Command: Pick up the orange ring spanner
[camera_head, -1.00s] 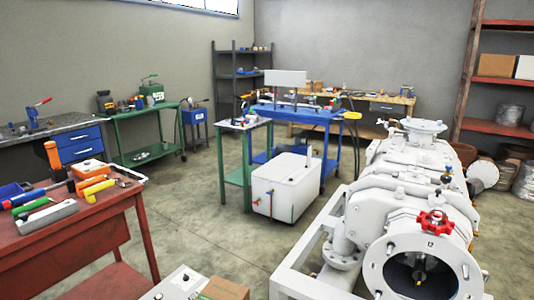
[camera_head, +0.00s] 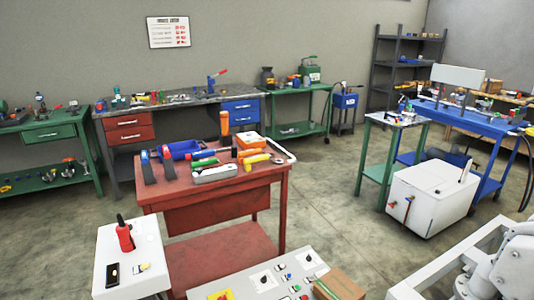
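A red workbench (camera_head: 225,186) stands in the middle of the view with several hand tools on its top. Several orange items lie near its right half: an upright orange-handled tool (camera_head: 225,124), an orange and white box (camera_head: 250,142) and a small orange piece (camera_head: 249,152). A yellow-handled tool (camera_head: 256,159) lies in front of these. I cannot tell at this size which, if any, is the orange ring spanner. Neither of my grippers is in view.
A blue bin (camera_head: 180,149) and a grey box (camera_head: 214,174) are also on the workbench. A white stand (camera_head: 130,256) and a control panel (camera_head: 262,278) are in front. A white tank (camera_head: 430,196) stands right. Open floor lies between tank and workbench.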

